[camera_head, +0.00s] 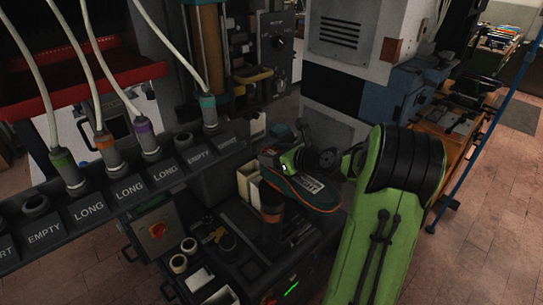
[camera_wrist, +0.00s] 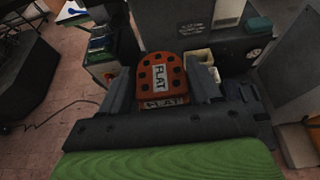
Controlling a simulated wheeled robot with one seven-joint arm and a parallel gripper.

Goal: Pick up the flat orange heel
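The flat orange heel (camera_wrist: 153,73) shows in the wrist view as a rounded orange-red piece with dark round spots and a white "FLAT" label. A second "FLAT" label shows just below it in the picture. My gripper (camera_wrist: 162,72) has one dark finger on each side of the heel, close to its edges. The fingers look apart, and I see no clear contact with the heel. The heel itself is not clear there.
A row of dark sockets labelled LONG, EMPTY and SHORT (camera_head: 130,190) with cabled plugs runs along the left. A dark cup-like cylinder (camera_head: 271,205) and pale boxes (camera_head: 247,183) stand left of the tray. A press (camera_head: 255,75) rises behind.

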